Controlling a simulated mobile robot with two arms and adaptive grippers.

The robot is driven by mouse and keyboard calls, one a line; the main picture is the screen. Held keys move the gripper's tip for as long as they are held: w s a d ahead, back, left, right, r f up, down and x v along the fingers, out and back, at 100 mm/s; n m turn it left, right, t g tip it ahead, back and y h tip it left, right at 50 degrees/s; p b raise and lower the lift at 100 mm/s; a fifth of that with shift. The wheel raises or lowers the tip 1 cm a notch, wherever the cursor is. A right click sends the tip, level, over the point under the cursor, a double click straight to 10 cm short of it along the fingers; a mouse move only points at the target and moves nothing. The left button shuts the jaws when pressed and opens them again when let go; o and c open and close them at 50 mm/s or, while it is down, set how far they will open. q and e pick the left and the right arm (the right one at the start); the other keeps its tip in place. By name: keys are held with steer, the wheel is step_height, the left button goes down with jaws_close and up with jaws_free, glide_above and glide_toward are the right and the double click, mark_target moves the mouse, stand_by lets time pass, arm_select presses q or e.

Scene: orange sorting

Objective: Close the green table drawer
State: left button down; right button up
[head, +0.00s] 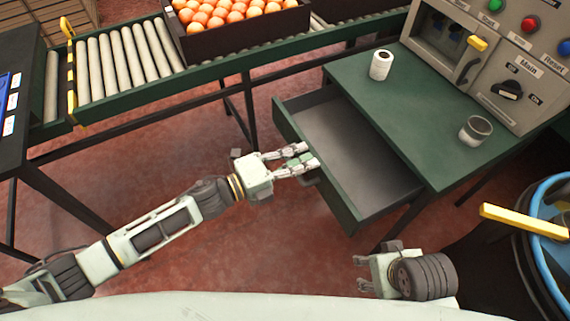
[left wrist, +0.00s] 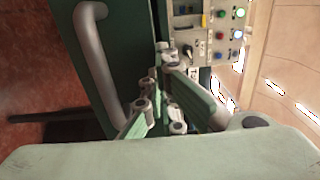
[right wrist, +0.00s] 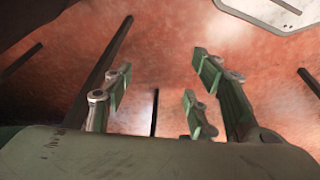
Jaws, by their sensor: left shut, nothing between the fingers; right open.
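The green table (head: 425,120) stands at the right in the head view. Its drawer (head: 345,205) is pulled out, and its grey inside looks empty. My left gripper (head: 304,160) is shut and empty at the drawer's front panel. In the left wrist view the grey drawer handle (left wrist: 95,60) shows beside the left gripper's fingers (left wrist: 165,110), not between them. Whether the fingers touch the panel I cannot tell. My right gripper (head: 362,273) is low in front of the drawer, apart from it. Its fingers (right wrist: 160,100) are open over the floor in the right wrist view.
A roller conveyor (head: 120,65) with a crate of oranges (head: 245,38) runs behind. A blue-rimmed bin (head: 545,230) is at the right.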

arm_select(q)
steer(key=b+x, duration=0.1)
steer(key=x, duration=0.6)
steer(key=shift+w+d, duration=0.2)
steer(key=shift+d, duration=0.15)
steer(key=b+x, duration=0.1)
steer(key=x, duration=0.5)
steer(key=shift+w+d, duration=0.2)
steer(key=shift+d, duration=0.1)
arm_select(e)
steer(key=shift+s+d+r, duration=0.15)
steer(key=shift+s+r, duration=0.2)
steer(key=shift+r, duration=0.1)
